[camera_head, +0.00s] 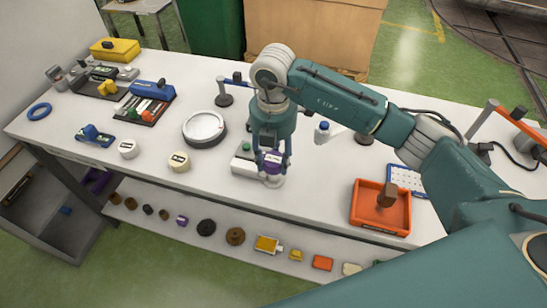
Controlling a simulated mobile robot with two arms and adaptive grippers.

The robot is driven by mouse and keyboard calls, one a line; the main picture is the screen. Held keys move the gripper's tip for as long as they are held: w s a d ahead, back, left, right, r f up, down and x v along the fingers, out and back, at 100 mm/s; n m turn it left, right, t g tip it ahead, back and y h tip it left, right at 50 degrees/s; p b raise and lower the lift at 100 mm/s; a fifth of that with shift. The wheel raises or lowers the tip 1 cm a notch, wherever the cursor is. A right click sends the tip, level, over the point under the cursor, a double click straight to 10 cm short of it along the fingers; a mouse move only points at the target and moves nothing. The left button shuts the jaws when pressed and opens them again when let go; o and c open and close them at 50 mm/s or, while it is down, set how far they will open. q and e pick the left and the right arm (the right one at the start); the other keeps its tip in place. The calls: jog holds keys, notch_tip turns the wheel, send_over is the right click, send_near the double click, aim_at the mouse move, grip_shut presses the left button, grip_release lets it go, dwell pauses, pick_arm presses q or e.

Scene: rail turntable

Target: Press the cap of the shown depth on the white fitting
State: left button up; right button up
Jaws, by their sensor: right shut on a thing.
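My right gripper (272,166) points down over the front middle of the white bench. The white fitting (272,181) shows directly under the cap, at the bench's front part. I cannot tell whether the cap touches the fitting or is seated on it. A white round cap (128,149) and a cream round cap (179,162) with dark marks lie on the bench to the left. My left gripper is not in view.
A pale box with a green button (246,146) stands just left of the gripper. A round dial (204,128) lies farther left. An orange tray (361,213) with a brown block stands to the right. Several small parts line the lower shelf (150,222).

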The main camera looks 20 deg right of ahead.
jog(key=shift+f+b, duration=1.7)
jog(key=shift+f, duration=0.25)
dwell(3.2)
jog(key=o, duration=0.9)
jog(key=shift+r, duration=0.1)
notch_tip(320, 180, up, 12)
jog(key=shift+f, duration=0.2)
jog(key=shift+r, duration=0.1)
